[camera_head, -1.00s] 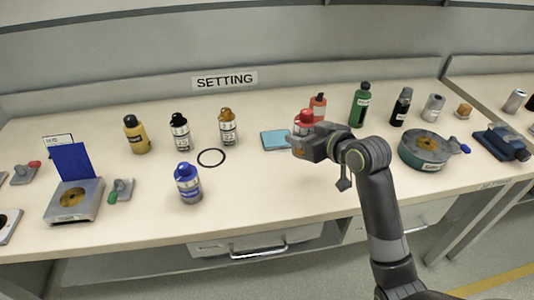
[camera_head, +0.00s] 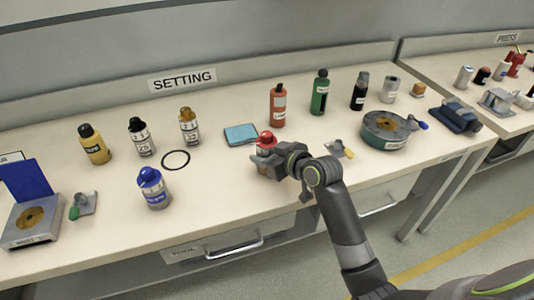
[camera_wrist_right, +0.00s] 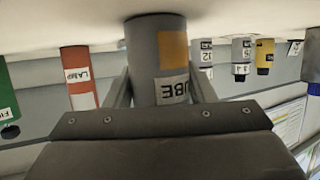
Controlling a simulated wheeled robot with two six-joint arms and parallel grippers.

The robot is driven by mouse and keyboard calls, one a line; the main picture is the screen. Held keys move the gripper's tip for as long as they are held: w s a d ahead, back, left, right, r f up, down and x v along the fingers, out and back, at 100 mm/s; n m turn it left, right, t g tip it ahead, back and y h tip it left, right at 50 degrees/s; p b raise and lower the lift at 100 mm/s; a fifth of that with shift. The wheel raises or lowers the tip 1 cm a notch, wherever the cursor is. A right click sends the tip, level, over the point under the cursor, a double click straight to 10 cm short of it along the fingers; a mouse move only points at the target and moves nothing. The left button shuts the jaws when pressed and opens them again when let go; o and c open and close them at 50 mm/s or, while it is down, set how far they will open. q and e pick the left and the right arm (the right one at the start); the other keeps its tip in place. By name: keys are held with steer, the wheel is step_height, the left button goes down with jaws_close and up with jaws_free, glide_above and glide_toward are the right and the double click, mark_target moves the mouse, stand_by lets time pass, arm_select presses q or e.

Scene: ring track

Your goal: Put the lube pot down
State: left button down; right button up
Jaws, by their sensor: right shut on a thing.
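The lube pot (camera_head: 265,142) has a red cap, and only its upper part shows clearly in the head view. My right gripper (camera_head: 264,163) is shut on it above the front half of the bench. In the right wrist view the pot (camera_wrist_right: 158,60) is a grey cylinder with an orange patch and a partly hidden label ending "UBE". The fingers (camera_wrist_right: 160,90) stand on both sides of it. That view is upside down, and the pot looks upright. I cannot tell whether its base touches the bench. My left gripper is not in view.
A blue pad (camera_head: 241,134) lies behind the pot on the left. A red bottle (camera_head: 278,106) and a green bottle (camera_head: 320,93) stand behind. A blue-capped pot (camera_head: 154,188) and a black ring (camera_head: 176,160) are left. The bench (camera_head: 215,190) is bare between blue-capped pot and gripper.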

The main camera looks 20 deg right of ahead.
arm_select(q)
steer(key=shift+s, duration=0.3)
arm_select(e)
steer(key=o, duration=1.1)
steer(key=shift+s+d+r, duration=0.1)
steer(key=shift+r, duration=0.05)
arm_select(q)
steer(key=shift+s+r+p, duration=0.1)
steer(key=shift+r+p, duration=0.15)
steer(key=shift+p, duration=0.25)
arm_select(e)
steer(key=v, duration=1.1)
steer(key=shift+s+d+r, duration=0.1)
steer(key=shift+s+r, duration=0.1)
steer(key=shift+s, duration=0.1)
